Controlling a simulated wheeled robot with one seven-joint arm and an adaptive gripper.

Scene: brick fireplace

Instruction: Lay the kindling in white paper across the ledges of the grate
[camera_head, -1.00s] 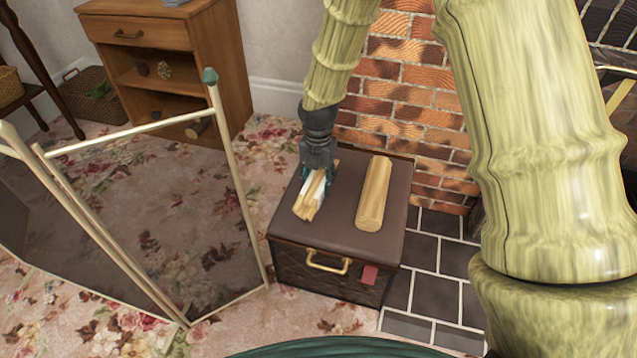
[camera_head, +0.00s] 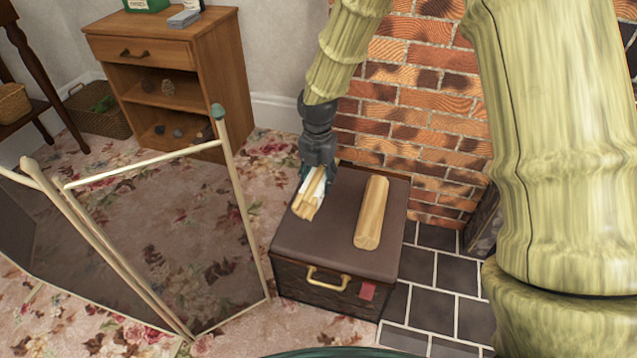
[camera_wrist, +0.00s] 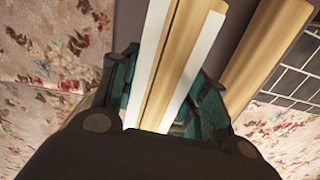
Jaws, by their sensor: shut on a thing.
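The kindling in white paper (camera_head: 308,200) is a small bundle of pale sticks with a white wrap, at the left part of the dark box's lid. My gripper (camera_head: 317,176) is shut on it from above. In the wrist view the bundle (camera_wrist: 172,60) runs up between the teal fingers of my gripper (camera_wrist: 165,105), with white paper on both sides of the wood. I cannot tell whether the bundle touches the lid. The grate and its ledges are not recognisable in these frames.
A dark box (camera_head: 330,250) with a brass handle carries a split log (camera_head: 371,212) right of the bundle. A mesh screen (camera_head: 180,240) stands at left. A brick wall (camera_head: 420,110) rises behind the box, dark tiles (camera_head: 440,285) lie right, and a wooden cabinet (camera_head: 165,60) stands behind.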

